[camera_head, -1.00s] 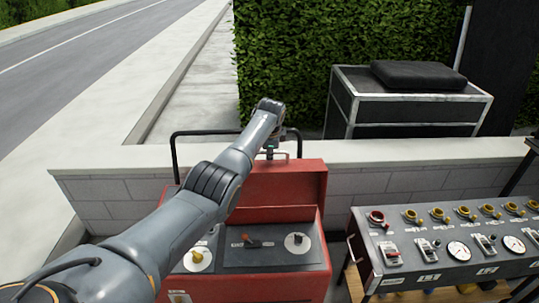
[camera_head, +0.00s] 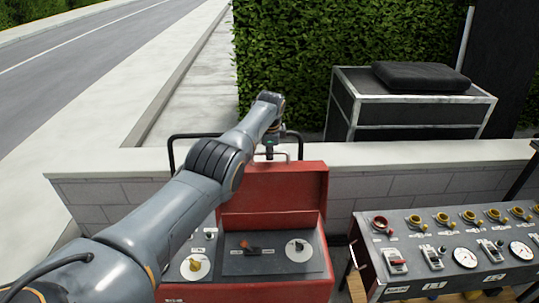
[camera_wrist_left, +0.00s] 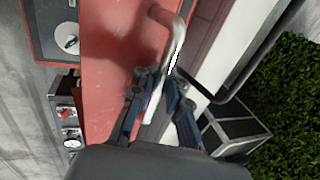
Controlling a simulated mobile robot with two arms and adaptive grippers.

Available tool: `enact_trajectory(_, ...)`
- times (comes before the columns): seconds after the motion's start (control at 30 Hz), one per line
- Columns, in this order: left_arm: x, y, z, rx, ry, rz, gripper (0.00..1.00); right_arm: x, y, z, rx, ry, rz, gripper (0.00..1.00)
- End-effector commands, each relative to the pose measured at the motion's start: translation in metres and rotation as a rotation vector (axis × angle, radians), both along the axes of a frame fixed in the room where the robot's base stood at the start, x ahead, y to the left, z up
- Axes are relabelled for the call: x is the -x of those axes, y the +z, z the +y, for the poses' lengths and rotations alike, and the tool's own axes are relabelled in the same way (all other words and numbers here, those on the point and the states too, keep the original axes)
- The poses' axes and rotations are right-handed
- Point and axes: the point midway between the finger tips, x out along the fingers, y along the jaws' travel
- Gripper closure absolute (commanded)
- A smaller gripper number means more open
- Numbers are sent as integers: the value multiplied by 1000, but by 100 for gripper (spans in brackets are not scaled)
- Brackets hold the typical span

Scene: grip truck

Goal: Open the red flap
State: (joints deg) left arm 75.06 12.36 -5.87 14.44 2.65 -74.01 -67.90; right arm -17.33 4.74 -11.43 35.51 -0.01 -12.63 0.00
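The red flap (camera_head: 274,190) stands upright at the back of the red control box (camera_head: 316,292), and the box's panel with knobs is uncovered. The flap's red face also shows in the left wrist view (camera_wrist_left: 110,50). A metal handle (camera_wrist_left: 177,42) sits at the flap's edge. My left gripper (camera_wrist_left: 160,88) has its fingers on both sides of this handle, close against it, and appears shut on it. In the head view, my left gripper (camera_head: 270,152) is small and partly hidden by its wrist at the flap's top edge. My right gripper is not in view.
A grey console (camera_head: 440,250) with gauges and valves stands to the right of the red box. A low wall (camera_head: 400,154) runs behind both. A black case (camera_head: 410,108) and a hedge (camera_head: 300,50) lie beyond. A dark rail (camera_head: 173,155) rises left of the flap.

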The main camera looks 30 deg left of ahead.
Motion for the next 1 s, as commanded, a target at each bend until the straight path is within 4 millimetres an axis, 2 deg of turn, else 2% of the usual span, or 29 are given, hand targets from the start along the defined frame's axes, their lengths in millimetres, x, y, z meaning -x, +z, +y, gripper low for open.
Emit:
enact_trajectory(0.03, -2, 5, 1, -2, 0, -9, 75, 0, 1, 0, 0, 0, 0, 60)
enact_trajectory(0.1, -2, 4, 1, -1, 0, -8, 66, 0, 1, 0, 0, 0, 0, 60)
enact_trajectory(0.43, 0, 1, 0, 1, -1, 0, 66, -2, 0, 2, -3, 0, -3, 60)
enact_trajectory(0.63, 1, 10, -1, 0, 0, -2, 66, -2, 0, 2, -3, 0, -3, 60)
enact_trajectory(0.8, 7, 25, -4, -1, -2, -3, 66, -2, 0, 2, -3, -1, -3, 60)
enact_trajectory(1.0, 16, 67, -10, -1, -2, -7, 66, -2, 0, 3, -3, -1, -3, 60)
